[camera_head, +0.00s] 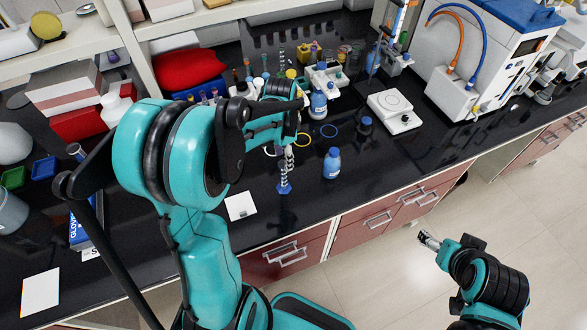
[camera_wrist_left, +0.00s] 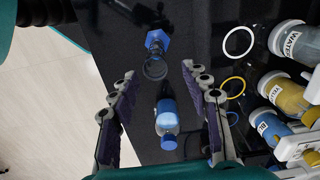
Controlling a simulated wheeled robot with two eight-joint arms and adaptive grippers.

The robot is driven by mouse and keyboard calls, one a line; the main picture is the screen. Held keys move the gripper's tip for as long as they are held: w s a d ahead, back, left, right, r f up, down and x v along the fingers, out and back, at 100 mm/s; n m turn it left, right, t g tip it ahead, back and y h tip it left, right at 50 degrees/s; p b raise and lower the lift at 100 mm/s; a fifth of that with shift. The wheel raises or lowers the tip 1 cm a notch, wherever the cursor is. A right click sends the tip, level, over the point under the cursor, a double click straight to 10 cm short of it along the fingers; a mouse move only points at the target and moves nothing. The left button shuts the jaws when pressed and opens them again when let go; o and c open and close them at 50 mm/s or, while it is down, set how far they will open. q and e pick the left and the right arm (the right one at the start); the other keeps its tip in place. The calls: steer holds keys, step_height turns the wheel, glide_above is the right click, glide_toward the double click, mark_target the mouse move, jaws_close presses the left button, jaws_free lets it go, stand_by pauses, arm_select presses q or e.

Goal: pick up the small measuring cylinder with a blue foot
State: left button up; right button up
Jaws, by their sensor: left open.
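The small measuring cylinder stands on the black bench; its blue foot (camera_head: 284,188) shows just below my left gripper (camera_head: 286,160) in the head view, and the gripper covers most of its tube. In the left wrist view the blue foot (camera_wrist_left: 158,40) and the clear round rim (camera_wrist_left: 155,69) show, with the rim between the two fingertips of my left gripper (camera_wrist_left: 158,73). Those fingers are open, one on each side, with no clear contact. How deep the cylinder sits between them is hard to tell. My right gripper (camera_head: 429,240) hangs over the floor, far from the bench things.
A blue-capped bottle (camera_head: 332,163) stands right of the cylinder; it also shows between the fingers in the left wrist view (camera_wrist_left: 167,117). A white square (camera_head: 240,206) lies to the left. Coloured rings (camera_head: 329,131), a white balance (camera_head: 394,111) and several labelled bottles (camera_wrist_left: 293,42) are farther back.

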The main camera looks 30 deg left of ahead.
mark_target(283, 172)
arm_select(q)
steer(key=f, duration=0.2)
steer(key=f+b, duration=0.1)
steer(key=f, duration=0.4)
steer(key=shift+s+f+b, duration=0.3)
steer(key=shift+s+b, duration=0.05)
steer(key=shift+s, duration=0.05)
steer(key=shift+c, duration=0.4)
jaws_close()
